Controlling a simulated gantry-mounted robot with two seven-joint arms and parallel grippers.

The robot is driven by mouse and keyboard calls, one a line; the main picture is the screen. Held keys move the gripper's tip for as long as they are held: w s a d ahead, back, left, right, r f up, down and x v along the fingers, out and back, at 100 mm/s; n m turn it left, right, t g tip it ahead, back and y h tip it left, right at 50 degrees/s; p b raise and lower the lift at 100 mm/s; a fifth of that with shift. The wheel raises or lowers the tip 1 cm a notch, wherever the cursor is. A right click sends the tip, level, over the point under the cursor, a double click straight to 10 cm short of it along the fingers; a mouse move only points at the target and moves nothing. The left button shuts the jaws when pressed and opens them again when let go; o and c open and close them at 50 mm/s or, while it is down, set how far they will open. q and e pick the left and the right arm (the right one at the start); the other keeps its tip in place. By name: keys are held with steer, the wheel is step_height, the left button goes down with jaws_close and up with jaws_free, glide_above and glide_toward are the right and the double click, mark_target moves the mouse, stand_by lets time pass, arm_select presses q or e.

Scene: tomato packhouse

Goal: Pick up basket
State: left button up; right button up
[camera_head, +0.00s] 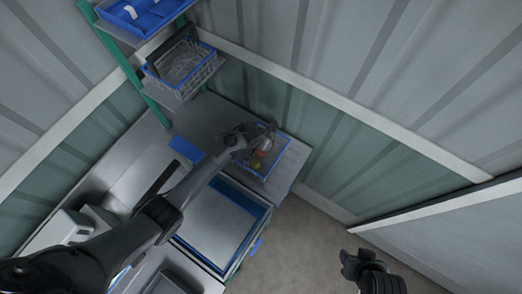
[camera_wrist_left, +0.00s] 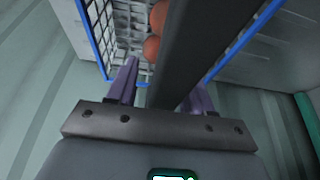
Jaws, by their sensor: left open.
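The basket (camera_head: 285,139), with a blue rim and red and yellow-green produce inside, stands on the grey bench at the wall. In the left wrist view its pale mesh wall and blue rim (camera_wrist_left: 92,38) show beyond the fingers, with round red tomatoes (camera_wrist_left: 153,45) inside. My left gripper (camera_head: 246,138) is at the basket's left side. In the left wrist view, its purple fingers are apart (camera_wrist_left: 162,82), and a dark bar, perhaps the basket's handle, runs between them. Contact with the bar cannot be told. My right gripper (camera_head: 358,262) is away at the lower right, its jaws unclear.
A grey wire-sided crate (camera_head: 181,65) with a blue rim stands on a shelf at the upper left, below a blue tray (camera_head: 148,16). A blue-edged bin (camera_head: 215,225) is in front of the bench. Walls close in behind; bare floor (camera_head: 305,235) lies to the right.

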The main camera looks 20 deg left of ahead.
arm_select(q)
steer(key=shift+f, duration=0.25)
stand_by(0.4)
jaws_close()
stand_by(0.4)
steer(key=shift+r, duration=0.1)
